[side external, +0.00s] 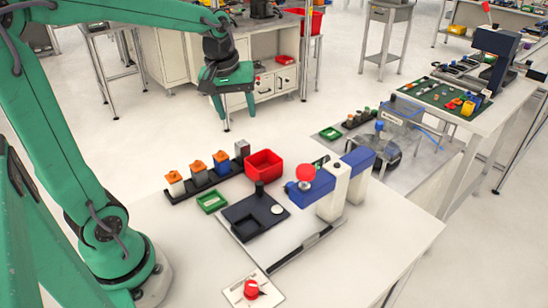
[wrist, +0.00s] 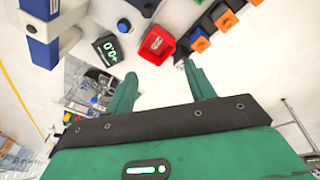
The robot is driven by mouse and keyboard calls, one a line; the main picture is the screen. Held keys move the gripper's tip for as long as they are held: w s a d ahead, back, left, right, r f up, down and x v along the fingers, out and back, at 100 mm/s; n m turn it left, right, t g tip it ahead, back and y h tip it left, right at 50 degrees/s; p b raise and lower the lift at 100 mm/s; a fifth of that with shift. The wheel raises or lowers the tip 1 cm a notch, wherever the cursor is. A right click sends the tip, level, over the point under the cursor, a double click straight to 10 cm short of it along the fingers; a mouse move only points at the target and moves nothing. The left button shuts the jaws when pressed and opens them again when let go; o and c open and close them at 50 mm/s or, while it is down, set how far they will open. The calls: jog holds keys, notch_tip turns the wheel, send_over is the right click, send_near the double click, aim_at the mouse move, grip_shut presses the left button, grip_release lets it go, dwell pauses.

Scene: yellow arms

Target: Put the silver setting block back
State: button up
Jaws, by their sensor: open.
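A grey block (side external: 242,150), which looks like the silver setting block, stands upright at the far end of the dark rack (side external: 181,196), in line with the orange-topped blocks. In the wrist view it seems to be the small grey shape (wrist: 181,63) beside the right fingertip, partly hidden there. My gripper (side external: 235,110) is open and empty, high above and beyond the bench. In the wrist view its two fingers (wrist: 158,70) stand wide apart with nothing between them.
Several orange-topped blocks (side external: 198,168) stand in the rack. A red bin (side external: 264,165) is close by the grey block. A small green tray (side external: 211,201), a dark fixture plate (side external: 245,230) and a blue-and-white press (side external: 335,190) share the bench. The bench's right front is clear.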

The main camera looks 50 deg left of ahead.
jog(key=s+d+m+t, duration=0.3)
jog(key=s+d+m, duration=0.5)
jog(key=s, duration=0.4)
jog(key=shift+s+m+h, duration=0.15)
jog(key=shift+m+h, duration=0.15)
jog(key=shift+m, duration=0.6)
jog(key=shift+d, duration=0.1)
